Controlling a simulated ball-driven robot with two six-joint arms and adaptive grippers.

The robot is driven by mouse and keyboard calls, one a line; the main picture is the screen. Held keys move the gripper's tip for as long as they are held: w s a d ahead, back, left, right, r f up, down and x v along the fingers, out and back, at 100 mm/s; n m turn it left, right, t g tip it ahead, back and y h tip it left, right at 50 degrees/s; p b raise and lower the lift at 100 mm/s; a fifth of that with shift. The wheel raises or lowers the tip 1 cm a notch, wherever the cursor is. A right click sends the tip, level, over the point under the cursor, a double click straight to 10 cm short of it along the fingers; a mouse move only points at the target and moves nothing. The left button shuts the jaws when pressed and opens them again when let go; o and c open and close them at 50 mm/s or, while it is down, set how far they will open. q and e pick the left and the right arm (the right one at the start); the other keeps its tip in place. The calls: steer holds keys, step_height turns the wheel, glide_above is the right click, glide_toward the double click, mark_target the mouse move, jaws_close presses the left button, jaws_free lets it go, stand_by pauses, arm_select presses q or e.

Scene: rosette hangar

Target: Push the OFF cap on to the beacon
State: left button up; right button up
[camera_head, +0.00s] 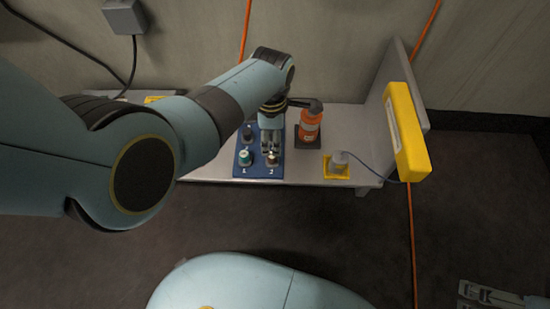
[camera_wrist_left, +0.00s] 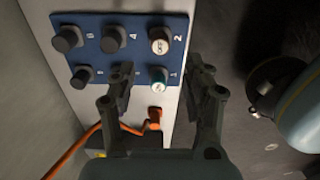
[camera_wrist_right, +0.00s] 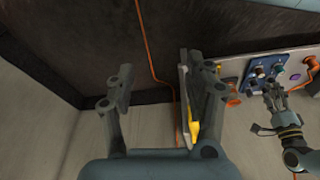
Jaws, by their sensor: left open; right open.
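The OFF cap, pale-topped with a dark lettered face, sits at place 2 on the blue panel (camera_head: 243,173); it shows in the head view (camera_head: 272,158) and the left wrist view (camera_wrist_left: 160,40). The teal ON cap (camera_wrist_left: 158,79) is beside it at place 1. My left gripper (camera_head: 270,137) is open above the panel; in its wrist view the ON cap shows between the fingers. A grey cylinder, seemingly the beacon (camera_head: 339,158), stands on a yellow base with a cable. My right gripper (camera_wrist_right: 158,78) is open and empty, away from the bench.
Several dark knobs (camera_wrist_left: 68,38) fill other places on the panel. A yellow box (camera_head: 406,132) is on the upright board at the bench's right end. Orange cables run along wall and floor.

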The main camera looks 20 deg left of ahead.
mark_target(272, 158)
arm_select(q)
steer(key=shift+f+b, duration=0.3)
steer(key=shift+f, duration=0.05)
step_height(272, 158, down, 2)
steer(key=shift+s+f+b, duration=0.15)
steer(key=shift+b, duration=0.8)
step_height(272, 158, down, 4)
steer(key=b, duration=0.3)
steer(key=shift+f, duration=0.15)
steer(key=shift+f+b, duration=0.55)
steer(key=shift+b, duration=0.05)
steer(key=shift+f, duration=0.3)
arm_select(e)
step_height(272, 158, down, 7)
steer(key=w+t, duration=0.2)
steer(key=t, duration=0.5)
steer(key=shift+w+a+t+y, duration=0.3)
steer(key=shift+a, duration=0.1)
steer(key=shift+w+r, duration=0.1)
steer(key=shift+r, duration=0.2)
arm_select(q)
steer(key=shift+c, duration=0.4)
jaws_close()
